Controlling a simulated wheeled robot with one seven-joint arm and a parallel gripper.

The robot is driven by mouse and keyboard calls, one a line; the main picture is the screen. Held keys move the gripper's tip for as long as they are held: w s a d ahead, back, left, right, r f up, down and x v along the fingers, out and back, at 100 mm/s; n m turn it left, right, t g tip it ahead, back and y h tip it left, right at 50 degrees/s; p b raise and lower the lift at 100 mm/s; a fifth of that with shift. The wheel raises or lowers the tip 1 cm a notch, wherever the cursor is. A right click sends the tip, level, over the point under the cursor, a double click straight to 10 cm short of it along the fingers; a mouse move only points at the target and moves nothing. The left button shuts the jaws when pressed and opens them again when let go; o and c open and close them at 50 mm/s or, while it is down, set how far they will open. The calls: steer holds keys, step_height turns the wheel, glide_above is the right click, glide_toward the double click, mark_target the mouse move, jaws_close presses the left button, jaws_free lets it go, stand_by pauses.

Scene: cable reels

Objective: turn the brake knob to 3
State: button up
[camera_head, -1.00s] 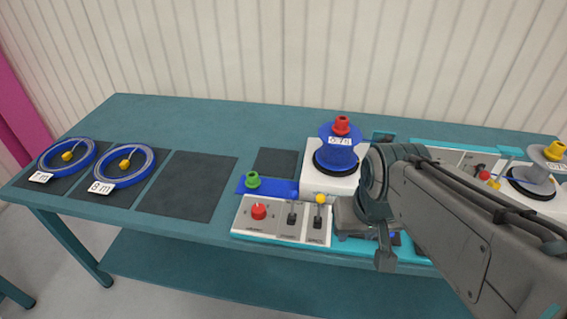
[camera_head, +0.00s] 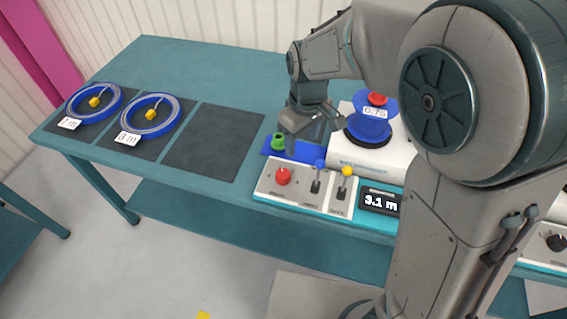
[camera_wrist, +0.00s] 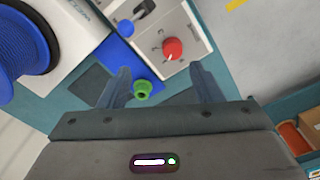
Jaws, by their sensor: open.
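The red knob (camera_head: 283,176) is on the left part of a light control panel (camera_head: 262,187). It also shows in the wrist view (camera_wrist: 172,49), with a white pointer line on it and small marks around it that are too small to read.
A green knob (camera_head: 278,142) stands on the blue pad (camera_head: 310,153), close to my fingers. Blue-topped (camera_head: 319,165) and yellow-topped (camera_head: 347,171) levers stand right of the red knob. A display (camera_head: 380,202) reads 3.1 m. A blue reel (camera_head: 368,130) stands behind. Dark mats lie left.

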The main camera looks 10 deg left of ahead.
steer(key=n, duration=0.2)
glide_above(283, 174)
steer(key=f, duration=0.2)
step_height(283, 174, down, 14)
steer(key=shift+r+p, duration=0.25)
steer(key=shift+p, duration=0.25)
steer(key=c, duration=1)
